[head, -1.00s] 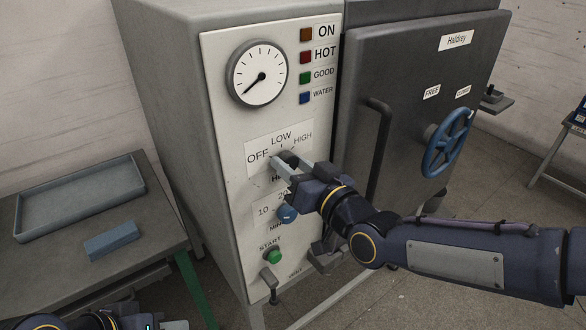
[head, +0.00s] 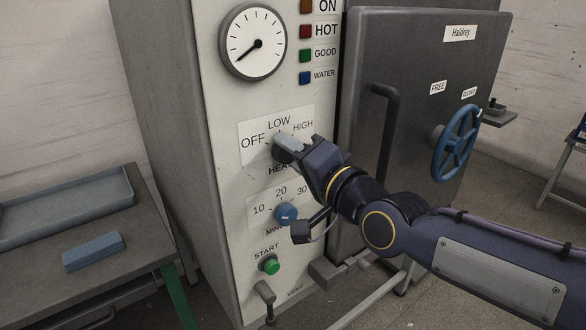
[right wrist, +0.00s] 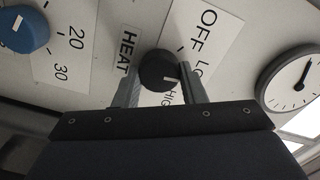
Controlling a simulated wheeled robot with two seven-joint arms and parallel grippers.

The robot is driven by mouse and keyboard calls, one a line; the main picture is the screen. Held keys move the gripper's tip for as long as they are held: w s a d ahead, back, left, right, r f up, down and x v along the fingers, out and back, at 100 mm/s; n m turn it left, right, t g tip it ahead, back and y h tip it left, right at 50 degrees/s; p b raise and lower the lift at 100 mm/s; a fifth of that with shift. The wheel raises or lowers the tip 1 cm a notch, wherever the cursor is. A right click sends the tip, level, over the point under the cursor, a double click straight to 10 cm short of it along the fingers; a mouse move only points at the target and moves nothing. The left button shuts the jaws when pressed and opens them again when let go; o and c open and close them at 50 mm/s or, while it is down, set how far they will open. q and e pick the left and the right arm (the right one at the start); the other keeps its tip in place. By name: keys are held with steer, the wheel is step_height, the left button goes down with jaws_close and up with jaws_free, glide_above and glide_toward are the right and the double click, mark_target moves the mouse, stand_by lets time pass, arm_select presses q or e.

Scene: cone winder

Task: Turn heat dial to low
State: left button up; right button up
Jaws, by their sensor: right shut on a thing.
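The heat dial (right wrist: 158,69) is a round black knob on the white control panel (head: 222,117). A white mark shows on its lower right edge in the right wrist view, facing the side where LOW and HIGH are printed; I cannot tell exactly which it points to. My right gripper (right wrist: 157,62) is shut on the dial, one finger on each side. In the head view the right gripper (head: 286,146) covers most of the dial, below the heat label plate (head: 262,124) with OFF, LOW and HIGH. My left gripper is not in view.
A blue minutes dial (head: 286,211) and green start button (head: 270,265) sit below. A round gauge (head: 253,42) is above. Right of the panel is a grey door (head: 425,90) with a bar handle (head: 386,140) and blue handwheel (head: 457,143). A table (head: 130,232) stands left.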

mark_target(289, 155)
steer(key=shift+f+m+b, duration=0.1)
steer(key=shift+m+b, duration=0.6)
steer(key=o, duration=1)
steer(key=b+v, duration=0.4)
steer(key=b, duration=0.1)
steer(key=shift+s+a+f+b, duration=0.1)
steer(key=shift+s+b, duration=0.1)
steer(key=shift+b, duration=0.15)
steer(key=shift+s+d+b, duration=0.25)
steer(key=shift+d+b, duration=0.05)
steer(key=shift+b, duration=0.05)
steer(key=shift+v, duration=1.45)
